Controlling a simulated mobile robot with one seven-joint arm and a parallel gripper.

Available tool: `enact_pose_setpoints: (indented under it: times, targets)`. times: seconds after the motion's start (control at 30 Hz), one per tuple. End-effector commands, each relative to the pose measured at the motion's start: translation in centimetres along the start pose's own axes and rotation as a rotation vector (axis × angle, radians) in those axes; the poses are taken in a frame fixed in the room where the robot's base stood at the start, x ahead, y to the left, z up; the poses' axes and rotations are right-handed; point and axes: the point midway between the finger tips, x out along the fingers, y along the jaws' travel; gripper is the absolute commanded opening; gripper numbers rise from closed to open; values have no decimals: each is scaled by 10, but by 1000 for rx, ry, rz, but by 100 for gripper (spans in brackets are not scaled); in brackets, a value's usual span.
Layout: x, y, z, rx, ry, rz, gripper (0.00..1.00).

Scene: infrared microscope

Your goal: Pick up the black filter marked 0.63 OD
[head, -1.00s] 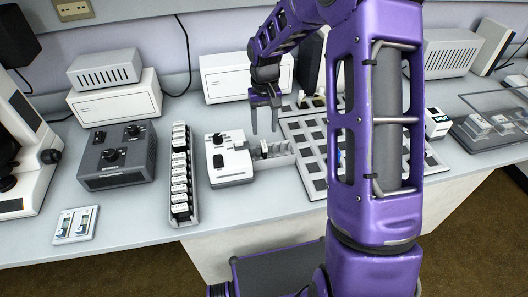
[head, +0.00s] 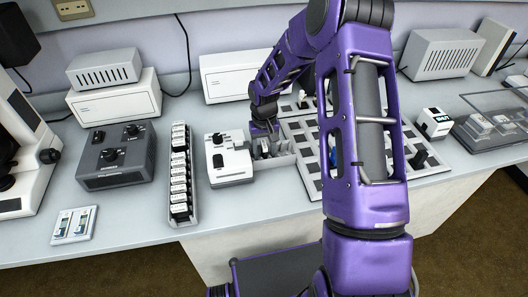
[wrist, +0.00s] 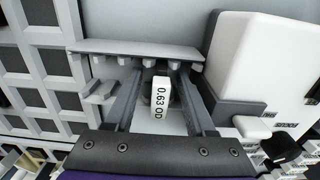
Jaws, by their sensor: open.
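The filter marked 0.63 OD (wrist: 159,94) shows in the wrist view, its white label facing the camera and dark material beside it. It stands in a pale slotted holder (wrist: 135,47). My gripper (wrist: 162,72) is open, with one finger on each side of the filter. I cannot tell whether either finger touches it. In the head view, my gripper (head: 265,147) is low over the holder (head: 282,161), just right of a white device (head: 229,163). The filter cannot be made out clearly there, and the fingers partly hide the holder's contents.
The white device (wrist: 262,62) rises close on the right in the wrist view. A grid tray (head: 302,158) adjoins the holder on the right, partly behind my arm. A rack of white-topped pieces (head: 180,175) and a grey control box (head: 119,156) stand to the left.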

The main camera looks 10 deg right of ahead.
Motion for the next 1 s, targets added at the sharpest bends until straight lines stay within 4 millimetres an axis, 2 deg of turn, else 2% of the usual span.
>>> enact_pose_setpoints:
  times: [0.07, 0.1, 0.4, 0.83, 1.0]
  targets:
    - [-1, 0, 0, 0, 1, 0, 55]
    - [-1, 0, 0, 0, 0, 0, 51]
    - [-1, 0, 0, 0, 0, 0, 0]
    - [-3, 0, 0, 0, 1, 1, 0]
    - [-25, 0, -1, 1, 4, 1, 0]
